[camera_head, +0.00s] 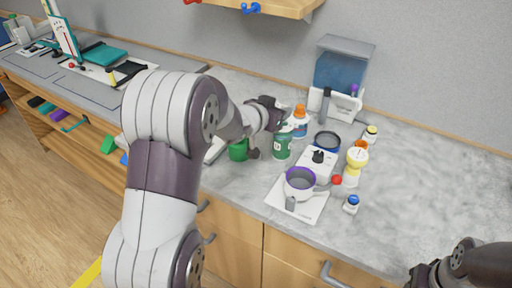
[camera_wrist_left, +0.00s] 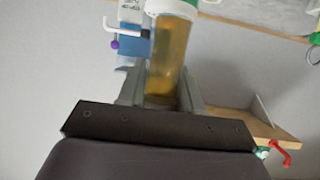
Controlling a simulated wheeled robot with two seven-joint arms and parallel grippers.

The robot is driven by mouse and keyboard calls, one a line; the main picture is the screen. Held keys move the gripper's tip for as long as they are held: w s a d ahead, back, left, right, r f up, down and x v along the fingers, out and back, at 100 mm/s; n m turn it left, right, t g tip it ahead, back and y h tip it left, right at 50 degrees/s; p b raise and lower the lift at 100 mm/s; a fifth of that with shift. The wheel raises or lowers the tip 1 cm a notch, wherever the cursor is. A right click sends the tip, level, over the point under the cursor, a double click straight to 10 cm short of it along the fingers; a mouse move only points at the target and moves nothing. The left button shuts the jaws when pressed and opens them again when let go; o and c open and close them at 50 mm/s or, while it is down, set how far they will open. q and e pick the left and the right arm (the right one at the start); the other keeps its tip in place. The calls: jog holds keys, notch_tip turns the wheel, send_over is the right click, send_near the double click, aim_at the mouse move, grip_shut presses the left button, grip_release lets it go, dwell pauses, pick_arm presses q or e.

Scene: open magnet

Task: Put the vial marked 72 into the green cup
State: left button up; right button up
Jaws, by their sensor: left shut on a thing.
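My left gripper (camera_head: 276,112) is shut on an amber vial. In the left wrist view the vial (camera_wrist_left: 167,58) is see-through amber with a white, green-edged cap, upright between the fingers (camera_wrist_left: 160,100). No number can be read on it. In the head view I cannot make the vial out for certain. A bright green cup (camera_head: 237,150) stands on the counter below and left of the gripper, partly behind my left arm. A darker green container (camera_head: 282,146) with a white mark stands to its right. My right arm's dark end (camera_head: 428,274) shows at the lower right; its fingers are unclear.
An orange-topped white and blue bottle (camera_head: 299,124) stands close to the left gripper. A white mat holds a purple-rimmed pot (camera_head: 300,183).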

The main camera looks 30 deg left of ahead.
pick_arm(q)
jog(key=a+f, duration=0.2)
jog(key=a, duration=0.1)
jog(key=a+f+p, duration=0.1)
jog(key=a+f, duration=0.1)
jog(key=a, duration=0.2)
jog(key=a+f, duration=0.2)
jog(key=a, duration=0.2)
jog(key=shift+w+f, duration=0.1)
jog(key=shift+f, duration=0.1)
notch_tip(320, 180, down, 4)
jog(key=shift+a+r, duration=0.1)
jog(key=shift+r, duration=0.05)
jog(key=shift+a+f, duration=0.1)
jog(key=shift+f, duration=0.3)
jog(key=shift+f, duration=0.25)
jog(key=o, duration=1)
jog(key=shift+o, duration=0.2)
